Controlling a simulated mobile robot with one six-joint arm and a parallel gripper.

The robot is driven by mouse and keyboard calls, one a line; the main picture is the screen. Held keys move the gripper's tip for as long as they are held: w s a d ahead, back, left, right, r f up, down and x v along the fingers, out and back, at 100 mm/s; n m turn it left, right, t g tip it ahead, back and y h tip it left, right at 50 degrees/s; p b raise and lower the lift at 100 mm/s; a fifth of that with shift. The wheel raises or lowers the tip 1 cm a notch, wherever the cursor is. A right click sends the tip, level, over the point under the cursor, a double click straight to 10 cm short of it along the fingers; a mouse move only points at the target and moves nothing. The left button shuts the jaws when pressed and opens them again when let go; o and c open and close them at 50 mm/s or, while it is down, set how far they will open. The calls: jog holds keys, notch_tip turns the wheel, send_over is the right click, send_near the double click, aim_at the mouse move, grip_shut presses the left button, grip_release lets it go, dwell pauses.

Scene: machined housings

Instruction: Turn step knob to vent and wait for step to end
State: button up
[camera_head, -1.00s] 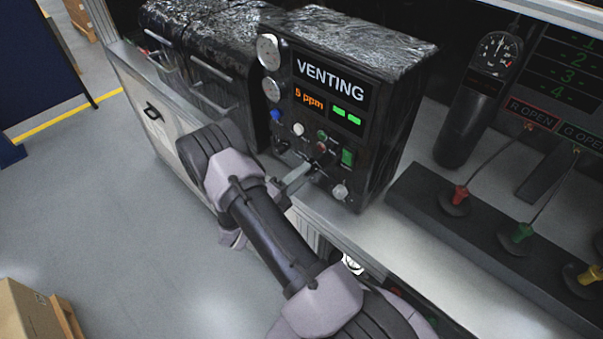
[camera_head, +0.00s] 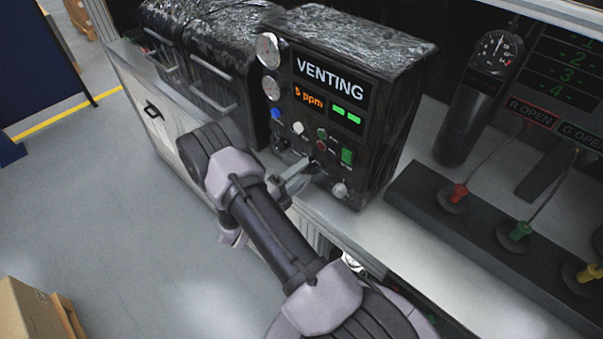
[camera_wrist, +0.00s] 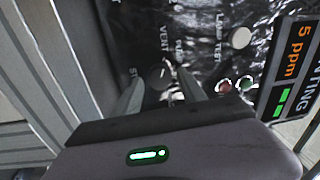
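The black control box has a screen (camera_head: 328,92) that reads VENTING and "5 ppm" in orange, with two green bars. In the wrist view the dark round step knob (camera_wrist: 158,76) sits on the panel, with a light pointer line. Labels around it include VENT and one starting ST; another is partly hidden. My gripper (camera_wrist: 161,82) is open, its two grey fingers on either side of the knob with a gap to each. In the head view my gripper (camera_head: 297,176) is in front of the lower panel and hides the knob there.
A white button (camera_wrist: 240,38), a red one (camera_wrist: 225,86) and a green one sit near the fingers. A black strip with colored valves (camera_head: 459,193) lies to the right.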

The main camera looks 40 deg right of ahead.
dwell(0.3)
jog(key=s+a+f, duration=0.1)
jog(key=a, duration=1.6)
jog(key=shift+s+a, duration=0.2)
jog(key=shift+f, duration=0.15)
jog(key=s+a+r+m+g+y+b, duration=0.1)
jog(key=s+r+m+g+y+b, duration=0.15)
jog(key=s+m+y+b, duration=0.75)
jog(key=s+a+r+m+g+y+b, duration=0.2)
jog(key=s+r+m+y, duration=0.1)
jog(key=m, duration=1.2)
jog(key=s+a+r+m+t+y+b, duration=0.3)
jog(key=a+m+t+y+b, duration=0.3)
jog(key=m, duration=1.1)
jog(key=a+t+y, duration=0.1)
jog(key=a+t, duration=0.2)
jog(key=a, duration=0.1)
jog(key=shift+y, duration=0.4)
